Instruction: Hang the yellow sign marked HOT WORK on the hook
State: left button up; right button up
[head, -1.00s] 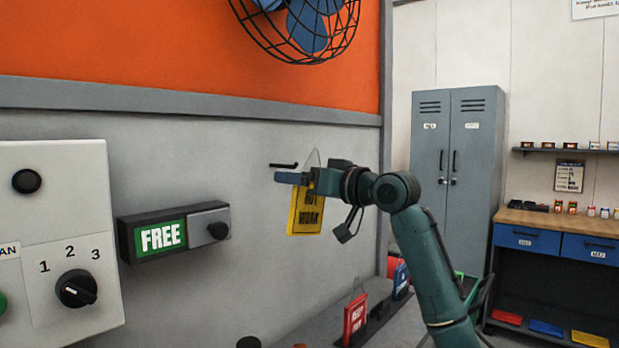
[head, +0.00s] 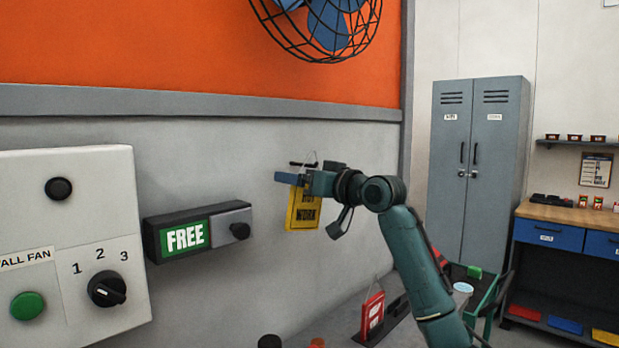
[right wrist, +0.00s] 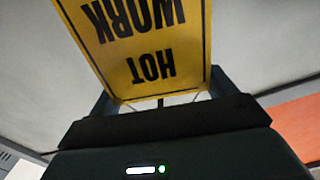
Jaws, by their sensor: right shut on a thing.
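The yellow HOT WORK sign (head: 303,214) hangs below my right gripper (head: 291,179), which is shut on its top edge. In the right wrist view the sign (right wrist: 150,45) appears upside down beyond the gripper (right wrist: 160,101). Its thin cord loop (head: 314,158) stands up above the gripper. The black hook (head: 301,164) sticks out from the grey wall just above the fingers. The loop overlaps the hook's right end in the head view; I cannot tell whether it is around the hook or in front of it. My left gripper is not in view.
A FREE indicator box (head: 197,233) with a knob and a white control panel (head: 60,240) are on the wall to the left. A caged fan (head: 318,25) is above. A red sign (head: 372,315) stands in a rack below. Grey lockers (head: 480,165) stand behind my arm.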

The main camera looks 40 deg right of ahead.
aim_at(287, 188)
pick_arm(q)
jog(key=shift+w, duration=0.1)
pick_arm(e)
jog(key=shift+w+f, duration=0.95)
jog(key=shift+f, duration=0.3)
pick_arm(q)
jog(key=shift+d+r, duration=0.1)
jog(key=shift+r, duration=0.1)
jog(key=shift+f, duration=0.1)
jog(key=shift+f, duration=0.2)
pick_arm(e)
jog(key=o, duration=0.9)
jog(key=shift+a, duration=0.1)
pick_arm(q)
jog(key=shift+b, duration=0.3)
